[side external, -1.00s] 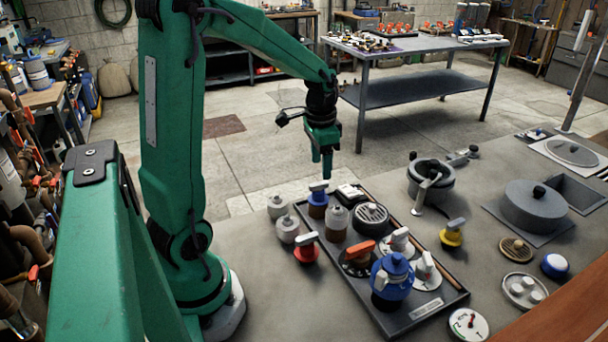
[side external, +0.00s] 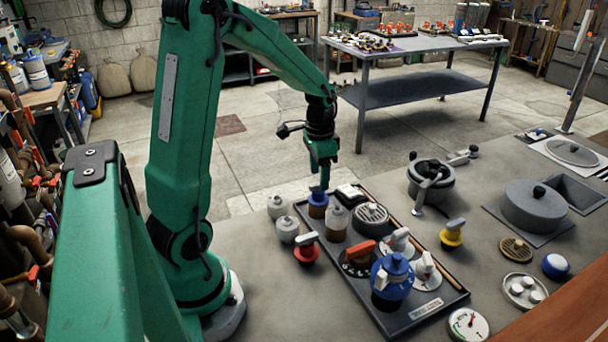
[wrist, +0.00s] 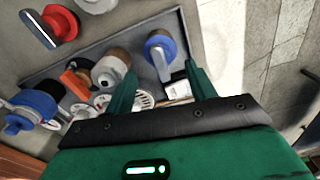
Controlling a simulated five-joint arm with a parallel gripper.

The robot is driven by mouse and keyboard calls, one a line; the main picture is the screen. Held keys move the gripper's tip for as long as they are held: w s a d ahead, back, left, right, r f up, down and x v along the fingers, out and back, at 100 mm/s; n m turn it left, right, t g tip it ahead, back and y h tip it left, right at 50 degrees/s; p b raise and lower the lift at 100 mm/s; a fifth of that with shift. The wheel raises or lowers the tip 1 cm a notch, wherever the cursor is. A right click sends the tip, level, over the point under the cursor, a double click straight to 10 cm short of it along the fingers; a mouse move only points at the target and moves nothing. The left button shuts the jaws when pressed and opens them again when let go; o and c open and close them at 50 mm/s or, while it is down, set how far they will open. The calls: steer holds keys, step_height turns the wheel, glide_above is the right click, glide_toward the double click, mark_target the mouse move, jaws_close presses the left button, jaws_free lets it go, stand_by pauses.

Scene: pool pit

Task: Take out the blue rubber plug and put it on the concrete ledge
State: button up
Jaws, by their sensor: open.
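A blue plug (side external: 318,199) with a brownish lower body sits at the far left corner of a dark tray (side external: 447,294). My gripper (side external: 320,183) is right above it, pointing down, with its fingertips close to its top. In the wrist view the blue plug (wrist: 160,52) with its grey handle lies between my open green fingers (wrist: 160,72), a little beyond the tips. I cannot tell whether a finger touches it. A grey concrete surface (side external: 285,318) lies around the tray.
Open surface lies at the front left.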

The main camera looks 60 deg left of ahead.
steer(key=shift+a+f, duration=0.1)
steer(key=shift+f, duration=2.5)
steer(key=c, duration=1.1)
steer(key=shift+r, duration=0.1)
steer(key=shift+r, duration=0.7)
steer(key=r, duration=0.1)
steer(key=d+r, duration=0.1)
steer(key=r, duration=0.1)
steer(key=shift+r, duration=0.1)
steer(key=s+d+r, duration=0.1)
steer(key=d+r, duration=0.5)
steer(key=d, duration=0.4)
steer(key=shift+d+r, duration=0.15)
steer(key=shift+d, duration=0.2)
